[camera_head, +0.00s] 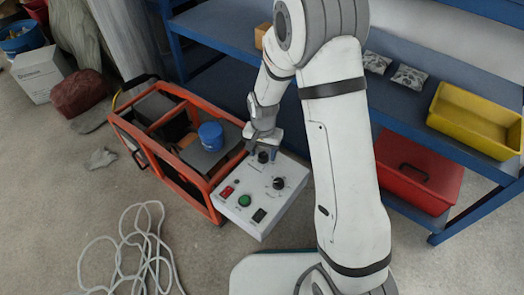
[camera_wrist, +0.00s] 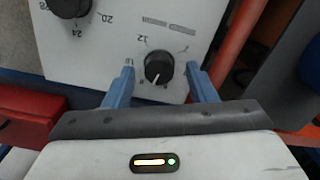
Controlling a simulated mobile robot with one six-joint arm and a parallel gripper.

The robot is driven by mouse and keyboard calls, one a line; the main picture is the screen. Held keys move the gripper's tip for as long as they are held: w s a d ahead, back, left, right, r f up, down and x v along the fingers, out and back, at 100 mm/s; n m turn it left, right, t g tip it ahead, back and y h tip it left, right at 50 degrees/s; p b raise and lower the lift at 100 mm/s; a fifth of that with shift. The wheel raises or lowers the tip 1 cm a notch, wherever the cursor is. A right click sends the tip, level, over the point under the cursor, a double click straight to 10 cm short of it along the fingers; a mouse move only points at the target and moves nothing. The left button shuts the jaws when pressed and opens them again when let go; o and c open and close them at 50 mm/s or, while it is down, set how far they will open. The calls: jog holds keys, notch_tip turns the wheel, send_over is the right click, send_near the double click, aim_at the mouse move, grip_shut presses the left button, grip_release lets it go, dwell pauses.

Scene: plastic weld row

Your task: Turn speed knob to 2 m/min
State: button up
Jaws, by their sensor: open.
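A white control panel (camera_head: 243,183) is mounted at the side of an orange frame cart. A black knob (camera_head: 263,156) sits near its far edge, and a second black knob (camera_head: 279,183) is nearer the right side. My gripper (camera_head: 262,150) is over the far knob. In the wrist view my gripper (camera_wrist: 160,72) is open, with one blue finger on each side of a black knob (camera_wrist: 158,66), gaps showing. This knob has a white pointer line and a printed scale, including 12. Part of the other knob (camera_wrist: 70,4) shows at top left, near 20 and 24. Speed labels are unreadable.
The panel also has a green button (camera_head: 245,201), a red switch (camera_head: 227,191) and a black display (camera_head: 259,215). A blue cup (camera_head: 211,136) stands on the orange cart (camera_head: 190,184). A blue shelf with a yellow bin (camera_head: 470,120) and red box (camera_head: 425,180) is at right.

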aim_at(263, 155)
notch_tip(263, 155, up, 7)
jog(key=p, duration=0.3)
jog(key=shift+r, duration=0.2)
jog(key=shift+r, duration=0.1)
